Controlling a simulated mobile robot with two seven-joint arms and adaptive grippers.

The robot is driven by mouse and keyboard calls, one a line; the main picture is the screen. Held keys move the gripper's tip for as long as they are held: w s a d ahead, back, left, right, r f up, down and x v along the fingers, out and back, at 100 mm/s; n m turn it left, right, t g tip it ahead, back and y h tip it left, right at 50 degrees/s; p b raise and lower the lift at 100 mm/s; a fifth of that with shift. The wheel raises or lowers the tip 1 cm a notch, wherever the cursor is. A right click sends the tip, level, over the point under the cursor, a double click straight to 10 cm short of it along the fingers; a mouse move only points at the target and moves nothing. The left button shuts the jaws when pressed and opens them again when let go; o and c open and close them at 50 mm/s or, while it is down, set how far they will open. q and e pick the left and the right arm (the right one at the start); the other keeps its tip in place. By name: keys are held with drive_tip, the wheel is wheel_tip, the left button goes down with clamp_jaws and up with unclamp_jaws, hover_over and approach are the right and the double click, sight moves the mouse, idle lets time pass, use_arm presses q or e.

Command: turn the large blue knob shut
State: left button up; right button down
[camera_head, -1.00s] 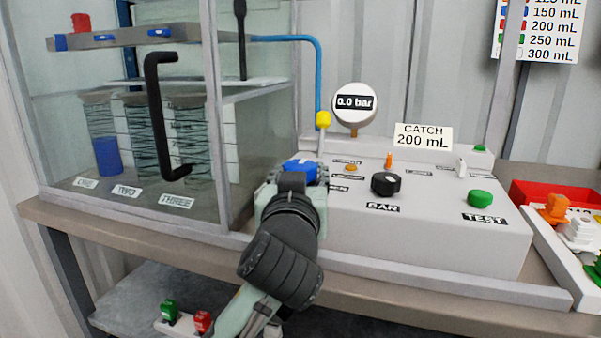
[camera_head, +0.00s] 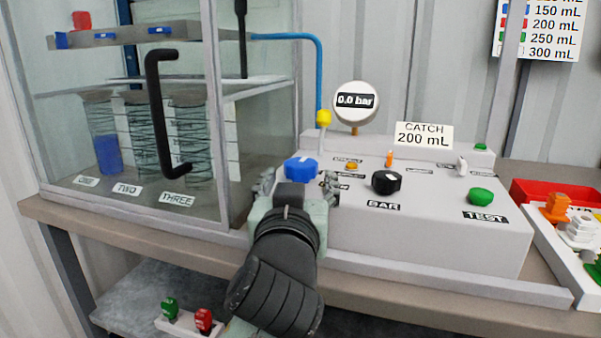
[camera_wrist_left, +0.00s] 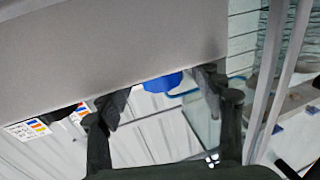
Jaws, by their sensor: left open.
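The large blue knob (camera_head: 300,167) is on the left part of the grey panel's sloped top. It also shows in the left wrist view (camera_wrist_left: 163,84), partly hidden by the panel's edge. My left gripper (camera_head: 297,182) is open in front of the knob, with one finger to each side. In the left wrist view my left gripper (camera_wrist_left: 163,92) has its fingers well apart, and the knob shows between them. I see no finger clearly touching the knob. The gripper's body hides the panel below the knob. My right gripper is not in view.
A yellow-tipped lever (camera_head: 323,118) and a gauge (camera_head: 355,101) reading 0.0 bar stand behind the knob. A black knob (camera_head: 386,182) and a green TEST button (camera_head: 480,196) are to the right. A glass cabinet with a black handle (camera_head: 160,115) stands close on the left.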

use_arm(q)
drive_tip(key=s, duration=0.8)
drive_tip(key=shift+a, duration=0.35)
drive_tip(key=shift+s, duration=0.15)
